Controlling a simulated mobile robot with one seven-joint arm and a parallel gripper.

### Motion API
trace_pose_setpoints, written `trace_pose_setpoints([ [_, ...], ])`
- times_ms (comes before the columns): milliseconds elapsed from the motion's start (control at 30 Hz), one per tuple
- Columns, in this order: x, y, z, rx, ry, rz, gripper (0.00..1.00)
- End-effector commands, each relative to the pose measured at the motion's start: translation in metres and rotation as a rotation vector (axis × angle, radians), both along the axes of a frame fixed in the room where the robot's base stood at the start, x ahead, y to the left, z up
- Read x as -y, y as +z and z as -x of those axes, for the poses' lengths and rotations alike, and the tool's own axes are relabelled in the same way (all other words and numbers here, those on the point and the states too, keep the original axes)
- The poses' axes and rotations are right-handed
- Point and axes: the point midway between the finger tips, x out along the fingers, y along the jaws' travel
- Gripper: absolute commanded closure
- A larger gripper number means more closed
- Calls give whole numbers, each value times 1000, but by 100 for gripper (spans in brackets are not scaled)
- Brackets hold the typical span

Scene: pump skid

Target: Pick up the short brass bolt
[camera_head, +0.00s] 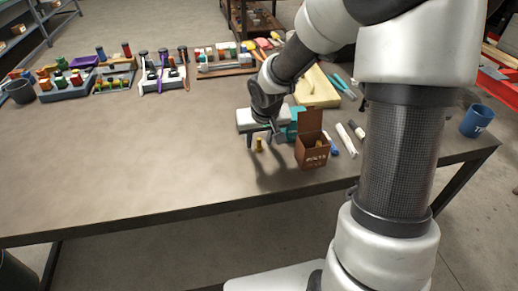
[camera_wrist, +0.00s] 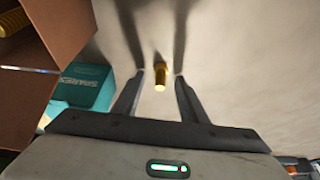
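The short brass bolt (camera_wrist: 161,76) stands on the table between and just beyond my gripper's fingertips in the wrist view. In the head view the brass bolt (camera_head: 259,145) is on the table below my gripper (camera_head: 264,142), left of a brown box. My gripper (camera_wrist: 157,76) is open, with one finger on each side of the bolt and a gap to both. Nothing is held. From these views I cannot tell the exact height of the fingertips over the table.
A brown open box (camera_head: 311,153) with brass pieces inside stands close right of the bolt. A teal box (camera_wrist: 88,88) is beside it. White tubes (camera_head: 346,140) lie further right, and a blue mug (camera_head: 477,121) stands near the right edge.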

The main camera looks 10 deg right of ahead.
Motion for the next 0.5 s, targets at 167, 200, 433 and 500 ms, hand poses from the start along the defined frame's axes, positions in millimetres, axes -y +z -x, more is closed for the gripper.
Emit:
trace_pose_setpoints([
  [167,0,-4,-2,1,0,0,61],
  [200,0,-4,-2,1,0,0,61],
  [433,0,-4,-2,1,0,0,87],
  [500,0,-4,-2,1,0,0,98],
])
